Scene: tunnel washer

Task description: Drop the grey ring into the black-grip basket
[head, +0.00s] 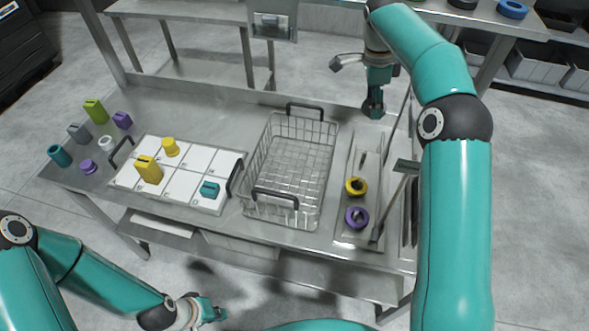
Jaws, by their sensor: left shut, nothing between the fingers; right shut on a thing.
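The black-grip basket (327,152) is a wire basket with black handles at its far and near ends. It stands in the middle of the steel table and looks empty. My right gripper (375,108) points down past the basket's far right side, near the table's back edge. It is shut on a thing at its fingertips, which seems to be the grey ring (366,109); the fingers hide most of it. It is outside the basket. My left gripper (213,313) is shut and empty, low in front of the table, left of the basket.
A white partitioned tray (200,160) with black handles holds yellow and teal pieces, left of the basket. Several coloured pieces stand at the table's left end. A narrow steel tray (349,230) at right holds a yellow ring (348,187) and a purple ring (349,218).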

